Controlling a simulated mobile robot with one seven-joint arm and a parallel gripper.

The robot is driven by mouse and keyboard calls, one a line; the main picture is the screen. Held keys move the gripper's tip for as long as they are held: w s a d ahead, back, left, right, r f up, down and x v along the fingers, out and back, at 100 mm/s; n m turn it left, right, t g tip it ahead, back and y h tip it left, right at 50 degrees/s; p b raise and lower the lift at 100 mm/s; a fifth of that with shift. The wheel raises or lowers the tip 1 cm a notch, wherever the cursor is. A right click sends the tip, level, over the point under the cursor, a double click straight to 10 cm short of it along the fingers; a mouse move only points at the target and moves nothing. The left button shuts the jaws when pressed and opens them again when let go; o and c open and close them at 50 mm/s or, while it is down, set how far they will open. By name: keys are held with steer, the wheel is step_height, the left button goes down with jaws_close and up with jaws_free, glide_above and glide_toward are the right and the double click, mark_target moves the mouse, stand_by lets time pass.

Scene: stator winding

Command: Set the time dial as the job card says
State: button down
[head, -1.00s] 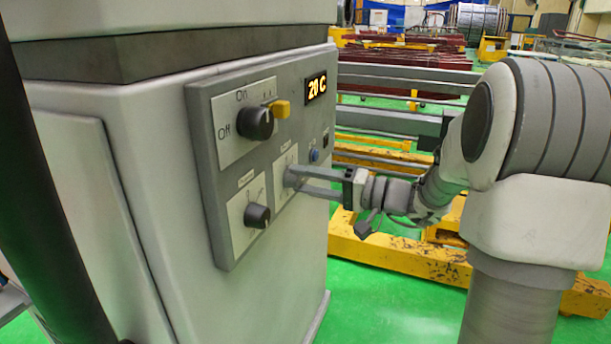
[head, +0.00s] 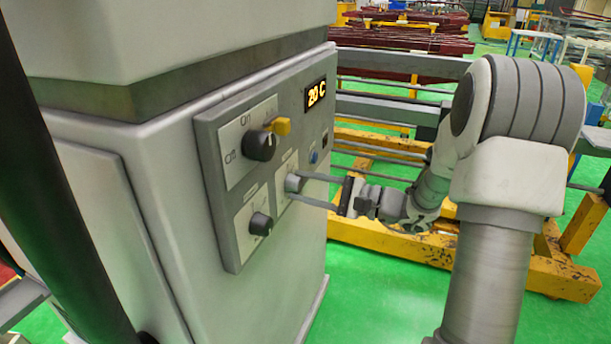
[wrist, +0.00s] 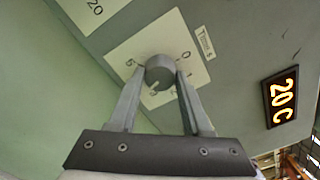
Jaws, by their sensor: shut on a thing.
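The time dial (wrist: 159,70) is a round grey knob on a white plate (wrist: 121,52) with printed numbers and a small label beside it. Part of the plate is hidden by my gripper, and I cannot make out the knob's pointer. My gripper (wrist: 161,75) is shut on this knob, with one finger on each side of it. In the head view, my gripper (head: 296,186) reaches the same knob from the right, at the middle plate (head: 288,163) of the panel. No job card can be made out.
The panel (head: 216,185) also bears an On/Off switch (head: 260,146) with a yellow part (head: 280,126), a lower dark knob (head: 261,223), a blue button (head: 314,157) and a display (head: 316,94) reading 20 C. Yellow frames (head: 450,256) stand behind my arm.

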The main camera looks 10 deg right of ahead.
steer(key=shift+m+p, duration=1.05)
steer(key=shift+m, duration=0.15)
steer(key=shift+c, duration=1.7)
jaws_free()
steer(key=p+v, duration=0.1)
steer(key=v, duration=1.6)
steer(key=shift+s+d, duration=0.2)
steer(key=shift+a+r, duration=0.1)
